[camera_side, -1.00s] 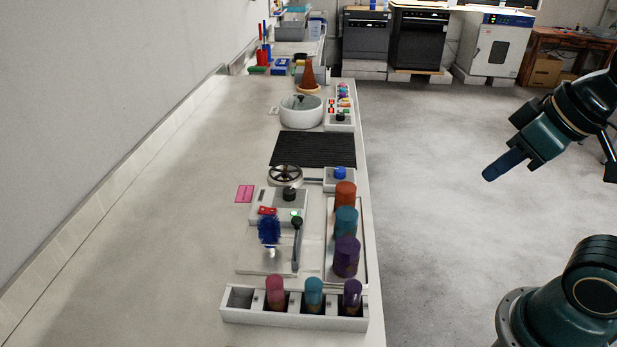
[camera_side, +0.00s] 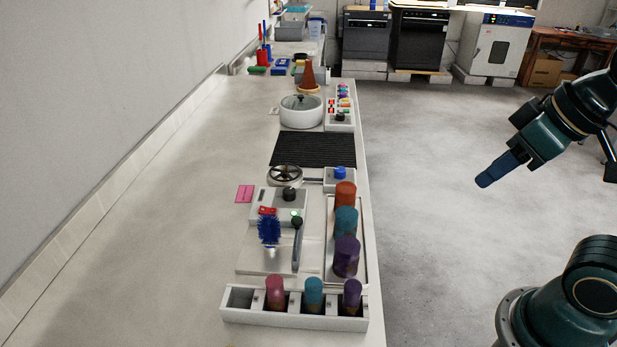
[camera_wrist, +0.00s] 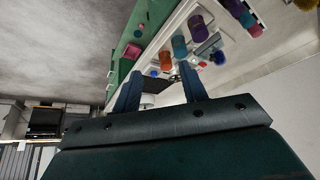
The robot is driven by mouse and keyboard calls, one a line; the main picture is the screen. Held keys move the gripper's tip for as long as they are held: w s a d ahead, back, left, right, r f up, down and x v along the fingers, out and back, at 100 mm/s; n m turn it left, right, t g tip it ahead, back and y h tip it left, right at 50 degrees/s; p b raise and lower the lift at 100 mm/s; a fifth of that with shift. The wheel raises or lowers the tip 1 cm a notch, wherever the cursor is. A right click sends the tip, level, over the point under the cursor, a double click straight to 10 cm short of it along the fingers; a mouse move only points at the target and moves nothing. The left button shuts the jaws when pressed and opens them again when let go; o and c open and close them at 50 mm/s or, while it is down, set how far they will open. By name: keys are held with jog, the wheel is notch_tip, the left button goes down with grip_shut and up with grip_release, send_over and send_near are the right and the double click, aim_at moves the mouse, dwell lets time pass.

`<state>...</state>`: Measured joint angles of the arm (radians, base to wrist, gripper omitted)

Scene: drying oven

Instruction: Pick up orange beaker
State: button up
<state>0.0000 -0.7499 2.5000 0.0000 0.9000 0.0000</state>
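The orange beaker (camera_side: 345,195) stands upright at the far end of a tray on the right side of the bench, behind a teal beaker (camera_side: 346,222) and a purple beaker (camera_side: 346,256). In the wrist view the orange beaker (camera_wrist: 165,60) shows small, beyond my fingertips. My gripper (camera_side: 486,180) hangs out over the floor, right of the bench and well apart from the orange beaker. In the wrist view my gripper (camera_wrist: 160,72) has its two fingers apart with nothing held between them.
A white rack (camera_side: 234,316) at the front holds pink, teal and purple tubes. A blue brush (camera_side: 269,231) stands left of the beakers. A blue-knobbed box (camera_side: 340,180) sits just behind the orange beaker. The left of the bench is clear.

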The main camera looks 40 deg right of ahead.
jog(key=o, duration=0.5)
jog(key=shift+w, duration=0.1)
jog(key=m+g, duration=0.6)
jog(key=m, duration=1.2)
send_over(347, 187)
notch_tip(347, 187, down, 12)
jog(key=shift+f, duration=4.1)
jog(key=shift+f, duration=0.1)
